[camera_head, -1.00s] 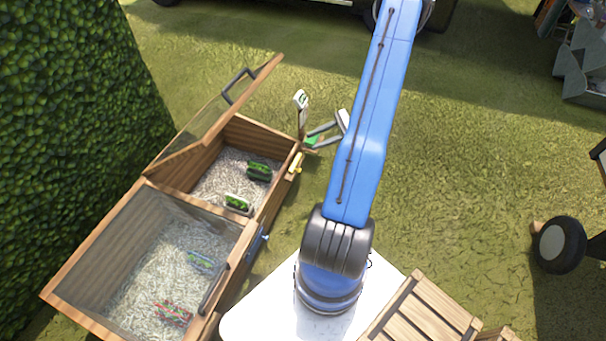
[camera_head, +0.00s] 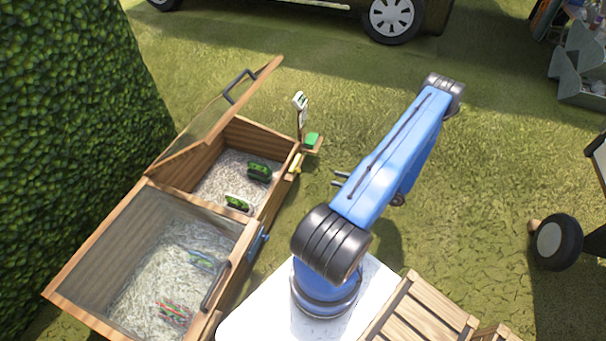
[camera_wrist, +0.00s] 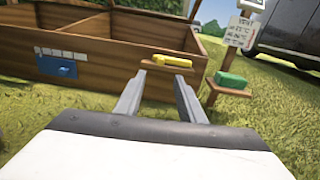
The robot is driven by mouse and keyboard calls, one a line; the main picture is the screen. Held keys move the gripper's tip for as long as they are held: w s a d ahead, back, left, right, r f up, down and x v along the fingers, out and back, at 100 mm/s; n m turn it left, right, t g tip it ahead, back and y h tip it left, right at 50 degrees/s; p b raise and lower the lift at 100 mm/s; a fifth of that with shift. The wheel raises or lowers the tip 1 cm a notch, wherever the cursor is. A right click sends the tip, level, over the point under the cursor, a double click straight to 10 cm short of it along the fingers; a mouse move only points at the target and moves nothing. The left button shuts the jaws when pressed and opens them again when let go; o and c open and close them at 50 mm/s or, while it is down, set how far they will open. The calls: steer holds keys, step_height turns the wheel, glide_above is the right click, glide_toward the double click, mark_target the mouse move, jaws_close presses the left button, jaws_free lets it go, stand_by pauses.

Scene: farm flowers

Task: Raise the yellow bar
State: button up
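The yellow bar (camera_wrist: 174,60) is mounted on the outer wooden wall of the cold-frame box, near its right end in the wrist view. In the head view the yellow bar (camera_head: 296,163) is on the side of the open compartment (camera_head: 281,140). My gripper (camera_wrist: 168,82) is open and empty, its two fingers pointing toward the bar with a gap in front of it. In the head view my gripper (camera_head: 338,179) is to the right of the bar, partly hidden by my blue arm.
A small shelf with a green block (camera_head: 312,140) and a sign (camera_head: 300,101) stand beside the box. The second compartment's glass lid (camera_head: 150,255) is shut. Grass is open to the right.

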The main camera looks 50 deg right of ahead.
steer(key=f, duration=0.1)
glide_toward(298, 164)
steer(key=w+a+r, duration=0.1)
steer(key=w+a, duration=0.1)
steer(key=a, duration=0.4)
steer(key=shift+w+m+h, duration=0.3)
stand_by(0.4)
jaws_close()
